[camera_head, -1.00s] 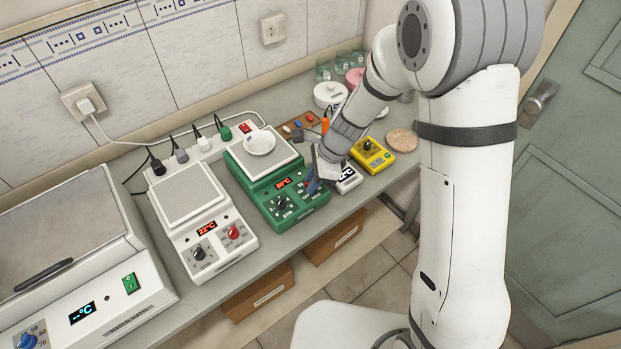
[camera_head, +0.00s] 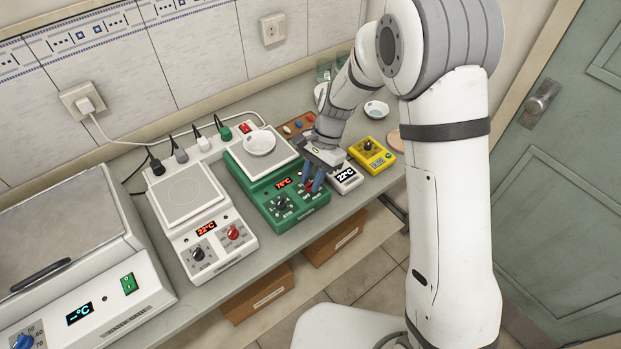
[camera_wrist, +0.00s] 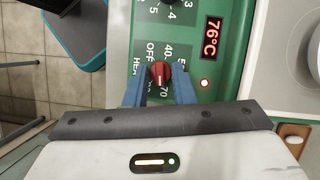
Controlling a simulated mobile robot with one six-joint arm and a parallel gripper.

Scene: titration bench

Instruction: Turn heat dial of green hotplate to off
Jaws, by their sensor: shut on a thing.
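The green hotplate (camera_head: 262,190) stands on the bench with a white dish (camera_head: 260,143) on its plate. Its red display (camera_wrist: 212,36) reads 76°C in the wrist view, and a small red lamp glows beside it. My gripper (camera_head: 311,184) is over the right part of its front panel. In the wrist view its blue fingers are shut on the red heat dial (camera_wrist: 160,73), one on each side. Labels OFF, 40 and 70 show around the dial. I cannot tell its setting surely. In the head view my gripper largely hides this dial.
The white hotplate (camera_head: 185,215) stands left of the green one. A black dial (camera_head: 280,204) sits left on the green panel.

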